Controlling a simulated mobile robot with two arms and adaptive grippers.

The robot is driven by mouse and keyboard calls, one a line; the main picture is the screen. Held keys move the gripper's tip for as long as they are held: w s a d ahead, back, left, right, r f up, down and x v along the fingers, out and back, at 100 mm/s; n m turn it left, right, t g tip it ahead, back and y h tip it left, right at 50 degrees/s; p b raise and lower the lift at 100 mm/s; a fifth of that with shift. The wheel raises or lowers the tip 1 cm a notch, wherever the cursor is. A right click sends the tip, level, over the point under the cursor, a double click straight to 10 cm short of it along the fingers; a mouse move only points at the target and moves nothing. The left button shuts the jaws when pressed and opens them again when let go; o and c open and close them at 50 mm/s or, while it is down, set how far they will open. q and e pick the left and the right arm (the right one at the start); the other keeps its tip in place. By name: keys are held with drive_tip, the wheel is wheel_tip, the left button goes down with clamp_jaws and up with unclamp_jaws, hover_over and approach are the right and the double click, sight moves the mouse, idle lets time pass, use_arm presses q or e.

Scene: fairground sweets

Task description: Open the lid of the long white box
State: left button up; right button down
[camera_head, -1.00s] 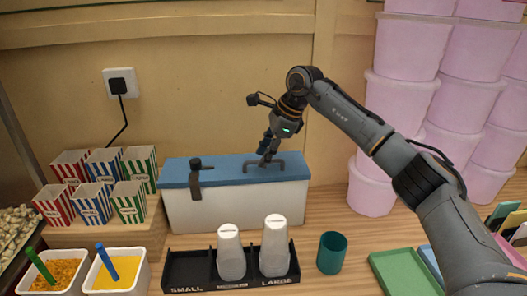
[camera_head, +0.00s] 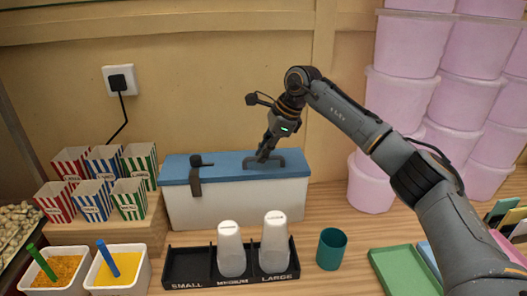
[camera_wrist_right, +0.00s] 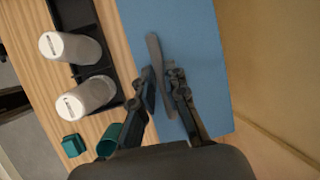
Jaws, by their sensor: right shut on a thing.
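The long white box (camera_head: 240,205) stands on the counter against the back wall. Its blue lid (camera_head: 225,164) lies flat on top, with no gap showing. A dark bar handle (camera_head: 279,160) is on the lid, and a dark strap-like latch (camera_head: 195,182) hangs over the front at the left. My right gripper (camera_head: 262,157) is shut on the handle from above. In the right wrist view the handle (camera_wrist_right: 154,48) runs between the two fingers (camera_wrist_right: 161,70) over the blue lid (camera_wrist_right: 205,65). My left gripper is in neither view.
A black rack (camera_head: 205,280) with white cups (camera_head: 231,250) stands in front of the box, a teal cup (camera_head: 331,249) beside it. Striped cartons (camera_head: 92,202) are at the left. Pink tubs (camera_head: 412,50) rise at the right. The wall is close behind.

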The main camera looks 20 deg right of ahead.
drive_tip(key=shift+w+d+r+p, duration=0.1)
drive_tip(key=shift+w+r+p, duration=0.25)
drive_tip(key=shift+r+p, duration=0.3)
drive_tip(key=shift+w+d+r+p, duration=0.1)
drive_tip(key=shift+w+r+p, duration=0.2)
drive_tip(key=shift+r+p, duration=0.3)
drive_tip(key=shift+w+d+r+p, duration=0.15)
drive_tip(key=shift+w+r+p, duration=0.4)
drive_tip(key=shift+r+p, duration=0.2)
drive_tip(key=shift+w+d+r+p, duration=0.15)
drive_tip(key=shift+w+p, duration=0.35)
drive_tip(key=shift+p, duration=0.15)
drive_tip(key=shift+w+d+r+p, duration=0.15)
drive_tip(key=shift+w+r+p, duration=0.05)
drive_tip(key=shift+w+p, duration=0.35)
drive_tip(key=shift+w+d+r+p, duration=0.15)
drive_tip(key=shift+w+p, duration=0.3)
drive_tip(key=shift+p, duration=0.25)
drive_tip(key=shift+f, duration=0.1)
